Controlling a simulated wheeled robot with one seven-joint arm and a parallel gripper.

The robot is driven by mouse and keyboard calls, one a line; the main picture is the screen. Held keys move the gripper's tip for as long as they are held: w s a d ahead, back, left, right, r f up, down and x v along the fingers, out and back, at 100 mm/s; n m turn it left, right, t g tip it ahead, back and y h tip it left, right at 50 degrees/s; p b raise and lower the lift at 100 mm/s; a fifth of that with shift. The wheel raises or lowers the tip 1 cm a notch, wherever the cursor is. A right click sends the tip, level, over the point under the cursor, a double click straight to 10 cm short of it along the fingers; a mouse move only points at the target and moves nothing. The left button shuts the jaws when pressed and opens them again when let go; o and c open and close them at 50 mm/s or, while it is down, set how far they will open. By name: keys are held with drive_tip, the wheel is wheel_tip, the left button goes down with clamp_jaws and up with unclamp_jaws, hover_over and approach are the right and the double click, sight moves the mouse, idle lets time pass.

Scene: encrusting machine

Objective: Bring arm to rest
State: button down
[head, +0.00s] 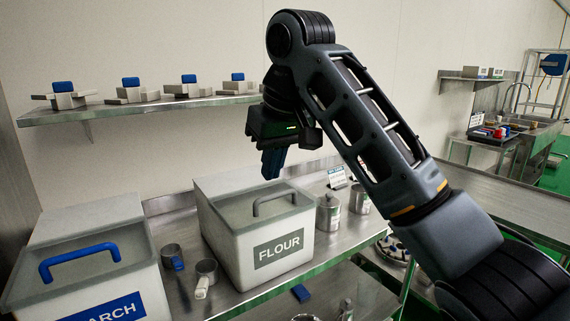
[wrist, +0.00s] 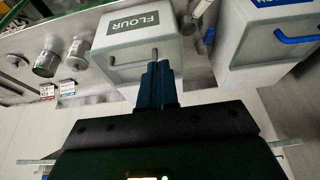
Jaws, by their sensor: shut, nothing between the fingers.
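My gripper (head: 271,164) hangs from my raised, bent arm, with its blue fingers together and nothing between them. It is in the air above the back part of the flour bin, short of the wall shelf and not touching anything that I can see. In the wrist view the shut fingers (wrist: 157,83) point toward the flour bin (wrist: 125,52). The white flour bin (head: 272,252) stands on the steel counter with its lid on and a grey handle on top.
A starch bin (head: 100,293) with a blue handle stands at the left. Two scoops (head: 173,257) lie between the bins, and metal canisters (head: 328,212) stand right of the flour bin. A wall shelf (head: 150,104) with several blue-topped parts is behind my gripper. The counter at right (head: 470,190) is bare.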

drive_tip(key=s+f+m+t+y, duration=0.15)
drive_tip(key=s+f, duration=0.25)
drive_tip(key=f, duration=0.6)
drive_tip(key=s+f+m+t+y, duration=0.15)
drive_tip(key=s+f, duration=0.25)
drive_tip(key=f, duration=0.5)
drive_tip(key=s+f+m+t+y, duration=0.1)
drive_tip(key=s+f+y, duration=0.15)
drive_tip(key=f, duration=0.75)
drive_tip(key=s+d+f+m+t+h, duration=0.25)
drive_tip(key=s+d, duration=0.55)
drive_tip(key=s, duration=0.5)
drive_tip(key=s+d+f+m+t+h, duration=0.25)
drive_tip(key=s+d, duration=0.55)
drive_tip(key=s, duration=0.5)
drive_tip(key=s+d+r+n+t+h, duration=0.1)
drive_tip(key=s+d+r, duration=0.3)
drive_tip(key=s, duration=0.3)
drive_tip(key=s+d+r+n+t+h, duration=0.1)
drive_tip(key=s+d+r+h, duration=0.1)
drive_tip(key=s+r, duration=0.5)
drive_tip(key=shift+s+d+r, duration=0.15)
drive_tip(key=shift+d, duration=0.7)
